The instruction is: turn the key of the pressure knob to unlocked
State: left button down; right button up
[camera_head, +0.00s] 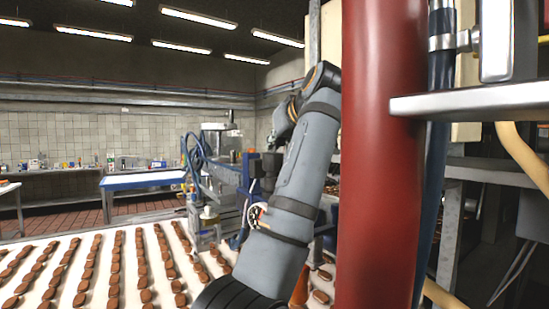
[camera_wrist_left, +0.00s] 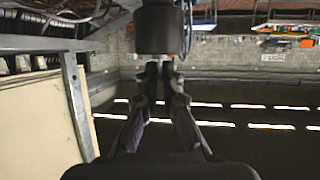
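My left arm rises through the middle of the camera_head view. Its wrist end (camera_head: 285,118) points away, and I cannot make out the fingertips there. In the left wrist view the two fingers of my left gripper (camera_wrist_left: 161,68) run close together at their tips. The tips are right at the lower end of a black cylinder (camera_wrist_left: 162,28), which looks like the pressure knob. Any key between the tips is too small and dark to make out. I cannot tell whether the fingers grip anything. My right gripper is not in view.
A thick red column (camera_head: 380,160) stands close on the right, with a metal shelf (camera_head: 475,102) beside it. A white belt (camera_head: 75,240) with rows of brown biscuits lies at lower left. A blue-framed machine (camera_head: 232,172) and a round gauge (camera_head: 256,214) are behind my arm.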

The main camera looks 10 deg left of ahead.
pick_arm(q)
jog(key=shift+r+n+g+y, duration=0.1)
jog(key=shift+n+g+y, duration=0.3)
jog(key=shift+n+y, duration=0.25)
jog(key=c, duration=1.5)
grip_release()
jog(key=shift+w, duration=0.1)
jog(key=shift+c, duration=0.2)
jog(key=shift+d, duration=0.15)
